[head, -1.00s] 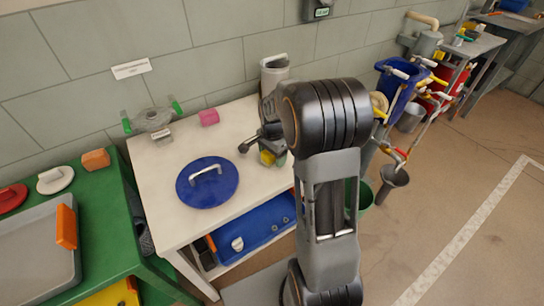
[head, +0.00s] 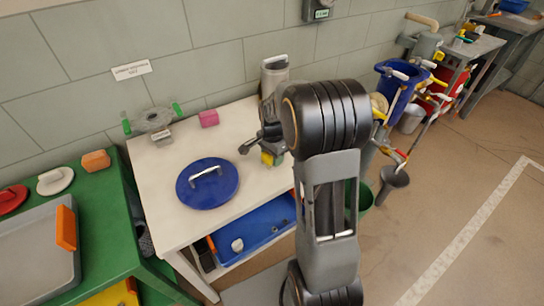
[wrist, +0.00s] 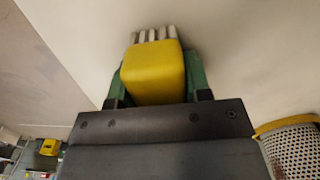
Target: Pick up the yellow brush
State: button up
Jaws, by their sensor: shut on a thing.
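The yellow brush (wrist: 153,72) is a rounded yellow block with pale bristle tufts at its far end in the wrist view. My gripper (wrist: 154,88) is shut on it, with a green fingertip at each side. In the head view the yellow brush (head: 267,158) shows as a small yellow patch below my dark wrist, at the right part of the white table. My arm hides most of my gripper there. I cannot tell whether the brush touches the tabletop.
A green table (head: 105,215) stands left. Blue and red bins stand right.

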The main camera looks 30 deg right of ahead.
jog(key=shift+r, duration=0.15)
jog(key=shift+r, duration=0.3)
notch_tip(320, 180, up, 2)
jog(key=shift+r+p, duration=0.1)
jog(key=shift+p, duration=0.25)
jog(key=s+d+r+p, duration=0.1)
jog(key=s+d+r, duration=0.5)
jog(key=s+r, duration=0.4)
jog(key=shift+s+d+p, duration=0.3)
jog(key=shift+s, duration=0.9)
